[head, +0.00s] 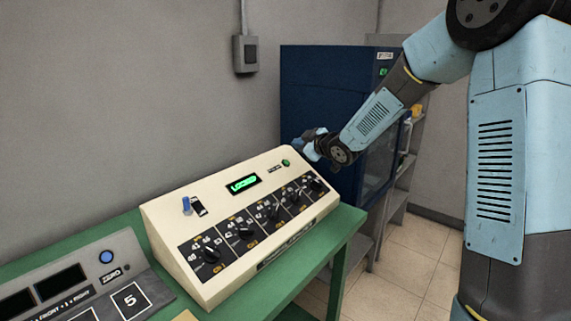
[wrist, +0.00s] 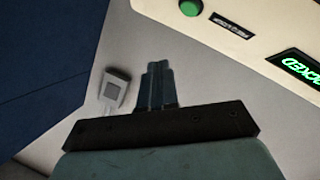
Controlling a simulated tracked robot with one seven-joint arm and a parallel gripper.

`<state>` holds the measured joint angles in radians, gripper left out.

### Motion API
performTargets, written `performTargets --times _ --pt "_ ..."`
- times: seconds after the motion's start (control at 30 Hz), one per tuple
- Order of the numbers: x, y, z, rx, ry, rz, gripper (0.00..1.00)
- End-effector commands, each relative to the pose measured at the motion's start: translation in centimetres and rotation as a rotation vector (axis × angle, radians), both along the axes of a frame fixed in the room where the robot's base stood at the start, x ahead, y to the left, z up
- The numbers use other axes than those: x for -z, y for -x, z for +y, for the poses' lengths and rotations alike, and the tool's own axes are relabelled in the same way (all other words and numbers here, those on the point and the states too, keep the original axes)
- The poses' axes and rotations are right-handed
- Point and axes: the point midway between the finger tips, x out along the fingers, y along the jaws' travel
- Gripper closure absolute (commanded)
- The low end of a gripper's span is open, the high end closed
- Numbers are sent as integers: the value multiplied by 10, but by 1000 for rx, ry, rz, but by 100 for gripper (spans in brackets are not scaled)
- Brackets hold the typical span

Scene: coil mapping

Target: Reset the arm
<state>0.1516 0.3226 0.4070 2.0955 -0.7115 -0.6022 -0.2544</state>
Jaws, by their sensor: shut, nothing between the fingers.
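My arm reaches in from the right in the head view and bends down toward the back right of the console. My gripper (head: 312,136) is at its end, small and partly hidden by the wrist, just above and behind the console's far right corner. In the wrist view my gripper (wrist: 158,68) has its fingers together with nothing between them. The cream console (head: 218,200) stands on the green table (head: 352,222). Its display (head: 243,184) reads LOCKED in green. The console's green button (wrist: 190,8) shows in the wrist view, apart from the fingers.
A dark blue cabinet (head: 325,85) stands behind the console, with a grey shelf unit (head: 395,205) beside it. A grey scale-like panel (head: 105,262) sits at the front left. A grey wall box (head: 245,54) hangs on the wall. The tiled floor (head: 415,250) at right is clear.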

Motion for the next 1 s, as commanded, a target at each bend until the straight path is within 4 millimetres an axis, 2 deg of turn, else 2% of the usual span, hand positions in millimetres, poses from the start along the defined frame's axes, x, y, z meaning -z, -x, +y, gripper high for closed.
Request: performTargets --times 0.17,0.27,0.47,0.77,1.0 --pt "-7 5 -8 33 19 14 100" --pt "-16 14 -24 95 49 45 100" --pt "-41 47 -70 275 104 137 100" --pt "-70 122 -137 543 115 297 100" --pt "-84 198 -181 735 67 441 100"
